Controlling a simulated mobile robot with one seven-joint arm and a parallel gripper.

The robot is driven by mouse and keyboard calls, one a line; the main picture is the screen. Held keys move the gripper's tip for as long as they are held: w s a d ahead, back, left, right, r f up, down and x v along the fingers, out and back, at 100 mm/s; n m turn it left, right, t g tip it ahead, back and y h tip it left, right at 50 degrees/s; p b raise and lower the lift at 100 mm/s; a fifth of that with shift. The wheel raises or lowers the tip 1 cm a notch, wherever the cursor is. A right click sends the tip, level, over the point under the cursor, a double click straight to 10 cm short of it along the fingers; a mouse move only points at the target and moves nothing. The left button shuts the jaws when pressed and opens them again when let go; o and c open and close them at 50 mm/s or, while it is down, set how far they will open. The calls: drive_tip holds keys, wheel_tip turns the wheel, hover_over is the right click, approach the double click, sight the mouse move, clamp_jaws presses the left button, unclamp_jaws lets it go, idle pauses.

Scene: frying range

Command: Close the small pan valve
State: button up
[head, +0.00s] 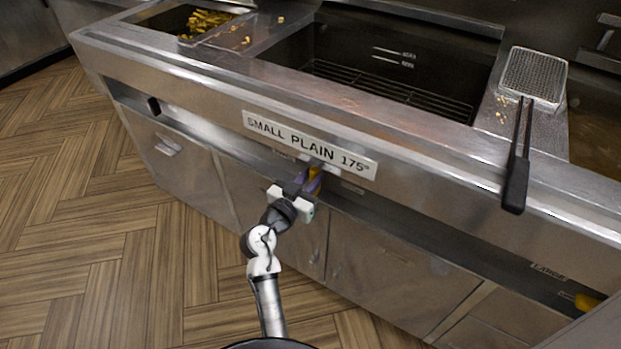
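The small pan valve handle (316,172) is a small yellow piece in the recess under the "SMALL PLAIN 175°" sign (310,144). A purple patch shows beside it. My gripper (307,186) is right at the handle, reaching up from the front of the range, and its fingers overlap the handle. The gripper covers most of the handle, so its angle is hard to read. I cannot tell whether the fingers are closed on it or only around or beside it.
The small pan (320,45) above has a wire rack and level marks. A fry basket (533,75) rests at right, its black handle (516,185) overhanging the front. Another yellow handle (587,302) sits under a "LARGE" label. Cabinet doors are below; floor (100,250) at left is clear.

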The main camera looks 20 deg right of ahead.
clamp_jaws()
drive_tip(key=shift+n, duration=0.3)
drive_tip(key=shift+w+a+f+n+p, duration=0.35)
drive_tip(key=shift+n+p, duration=0.3)
drive_tip(key=shift+n, duration=2.25)
drive_tip(key=shift+w+a+f+n+p, duration=0.25)
drive_tip(key=shift+f+n+p, duration=0.3)
drive_tip(key=shift+n, duration=2.35)
drive_tip(key=shift+w+a+f+n+p, duration=0.2)
drive_tip(key=shift+w+f+n+p, duration=0.35)
drive_tip(key=shift+n, duration=2.35)
drive_tip(key=shift+s+r, duration=0.15)
drive_tip(key=shift+s, duration=0.05)
drive_tip(key=o, duration=0.6)
unclamp_jaws()
drive_tip(key=shift+c, duration=0.2)
